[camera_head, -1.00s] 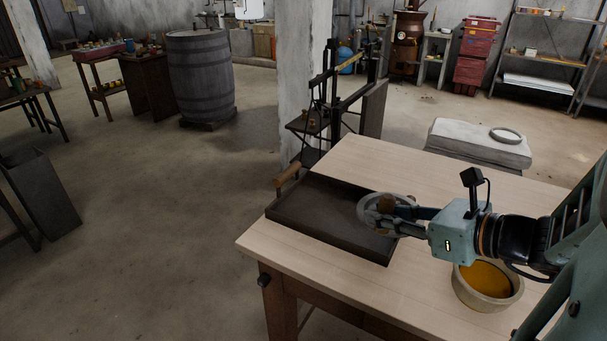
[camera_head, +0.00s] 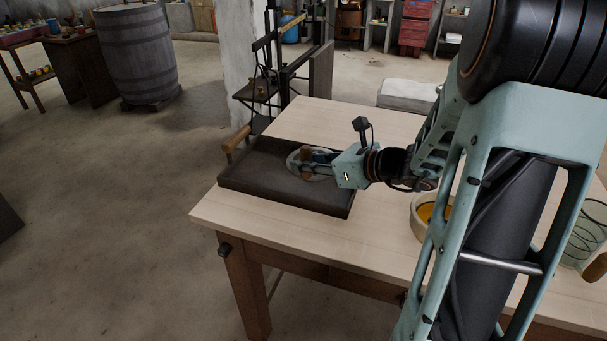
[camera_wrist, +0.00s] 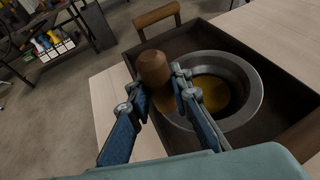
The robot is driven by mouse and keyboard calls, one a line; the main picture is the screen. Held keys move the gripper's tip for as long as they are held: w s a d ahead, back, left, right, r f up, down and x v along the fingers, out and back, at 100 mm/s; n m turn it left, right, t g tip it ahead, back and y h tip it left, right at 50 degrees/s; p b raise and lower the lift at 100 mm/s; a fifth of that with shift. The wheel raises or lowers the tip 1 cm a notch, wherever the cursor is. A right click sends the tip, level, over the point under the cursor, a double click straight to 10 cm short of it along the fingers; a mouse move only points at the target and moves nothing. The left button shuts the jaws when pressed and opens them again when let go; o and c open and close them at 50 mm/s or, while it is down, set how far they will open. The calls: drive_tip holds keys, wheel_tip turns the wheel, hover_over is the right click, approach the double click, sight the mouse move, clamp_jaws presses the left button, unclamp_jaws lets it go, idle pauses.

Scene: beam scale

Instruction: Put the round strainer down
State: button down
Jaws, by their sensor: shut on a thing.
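The round strainer (camera_head: 297,166) is a grey metal ring with a wooden handle, over the dark tray (camera_head: 285,193) on the table. In the wrist view its rim (camera_wrist: 250,68) surrounds a dark centre with an amber patch (camera_wrist: 212,93). My gripper (camera_head: 318,158) comes from the right. In the wrist view its two fingers (camera_wrist: 157,92) are shut on the wooden handle (camera_wrist: 153,68). The strainer is inside the tray's outline; I cannot tell whether its underside touches the tray floor.
A pale bowl (camera_head: 421,223) with amber contents stands on the table (camera_head: 300,237), partly behind my arm. A dark metal stand (camera_head: 272,60) is behind the tray. The table's front left is bare. A glass jar (camera_head: 582,235) is at the right.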

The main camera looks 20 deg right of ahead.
sight(311, 175)
drive_tip(key=shift+w+f+b, duration=0.15)
drive_tip(key=shift+f+b, duration=0.1)
drive_tip(key=shift+f, duration=0.65)
drive_tip(key=shift+w+f+b, duration=0.15)
drive_tip(key=shift+f+b, duration=0.1)
drive_tip(key=shift+f, duration=0.65)
drive_tip(key=shift+f, duration=0.15)
drive_tip(key=c, duration=1.8)
unclamp_jaws()
drive_tip(key=shift+o, duration=0.2)
drive_tip(key=shift+r, duration=0.2)
drive_tip(key=p+v, duration=0.2)
drive_tip(key=v, duration=1)
drive_tip(key=shift+s+f, duration=0.1)
drive_tip(key=shift+f, duration=0.05)
